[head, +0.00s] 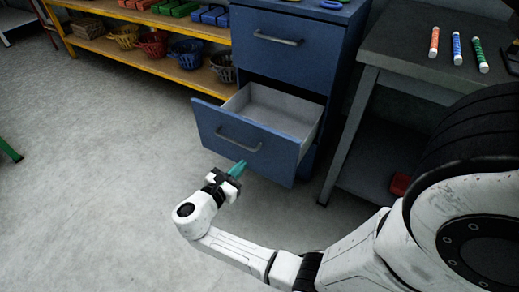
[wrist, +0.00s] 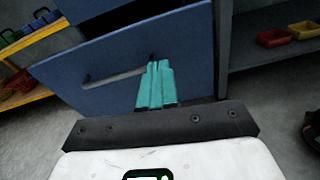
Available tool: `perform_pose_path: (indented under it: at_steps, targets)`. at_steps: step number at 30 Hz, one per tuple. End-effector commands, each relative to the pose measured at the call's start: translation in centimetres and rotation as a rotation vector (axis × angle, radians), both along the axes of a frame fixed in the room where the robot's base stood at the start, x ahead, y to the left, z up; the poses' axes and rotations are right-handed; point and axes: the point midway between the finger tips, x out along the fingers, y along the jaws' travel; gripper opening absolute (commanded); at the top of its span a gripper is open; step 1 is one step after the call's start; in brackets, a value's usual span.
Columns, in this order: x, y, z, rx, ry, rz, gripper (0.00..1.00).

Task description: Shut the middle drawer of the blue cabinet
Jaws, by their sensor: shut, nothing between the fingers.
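The blue cabinet (head: 285,75) stands at the back, with its top drawer (head: 275,45) shut. Its middle drawer (head: 240,141) is pulled well out, and its pale inside looks empty. The drawer's grey bar handle (head: 238,143) is on the front. My gripper (head: 238,167), with teal fingers, is shut and empty in front of the drawer's lower part. In the wrist view the closed fingers (wrist: 155,83) overlap the drawer front (wrist: 120,60), right of the handle (wrist: 115,77). I cannot tell whether the fingertips touch it. The lower part of the cabinet is mostly hidden.
A yellow shelf (head: 150,60) with several baskets stands left of the cabinet. A grey table (head: 400,45) with three coloured tubes stands to the right. A red tray (head: 400,184) lies below it. The grey floor (head: 90,180) at left is clear.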

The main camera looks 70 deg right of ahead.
Motion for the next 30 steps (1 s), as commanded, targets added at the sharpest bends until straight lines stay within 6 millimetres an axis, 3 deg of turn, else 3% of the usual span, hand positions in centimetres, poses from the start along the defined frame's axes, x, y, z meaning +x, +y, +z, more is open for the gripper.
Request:
perform_pose_path:
  at_steps: [4, 10, 24, 30]
  targets:
    - [1.3, -0.6, -0.2, -0.069, 0.124, 0.027, 0.00]
    - [1.1, -2.2, 0.0, -0.079, 0.142, 0.028, 0.00]
    - [-1.1, -10.7, -0.1, -0.079, 0.138, 0.027, 0.00]
    - [-1.6, -13.2, -0.1, -0.079, 0.138, 0.029, 0.00]
